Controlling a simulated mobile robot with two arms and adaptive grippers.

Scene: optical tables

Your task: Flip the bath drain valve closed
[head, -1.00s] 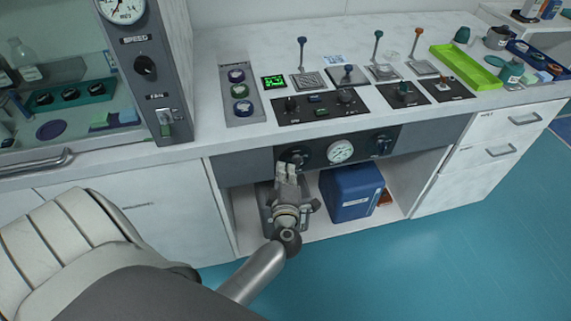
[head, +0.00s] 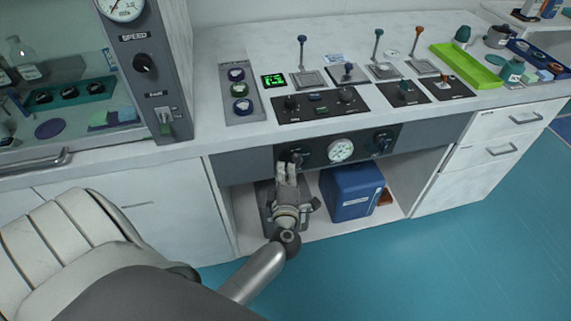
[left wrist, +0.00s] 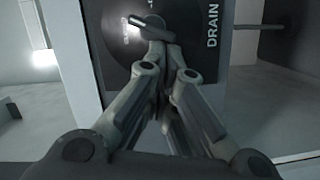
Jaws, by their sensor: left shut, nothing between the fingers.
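The drain valve (head: 298,157) is on the dark panel under the counter edge, left of the round gauge. In the left wrist view its handle (left wrist: 143,22) shows as a short grey lever on a dark disc beside the lettering DRAIN. My left gripper (head: 286,170) is in front of the valve. In the left wrist view the gripper (left wrist: 158,38) is shut and empty, its fingertips at the handle's lower right end. They overlap the handle there; I cannot tell whether they touch it. My right gripper is not in view.
A pressure gauge (head: 340,151) and a second valve (head: 383,143) sit to the right on the same panel. A blue box (head: 350,192) stands in the open shelf below. Levers and a lime tray (head: 466,66) are on the counter. The floor in front is clear.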

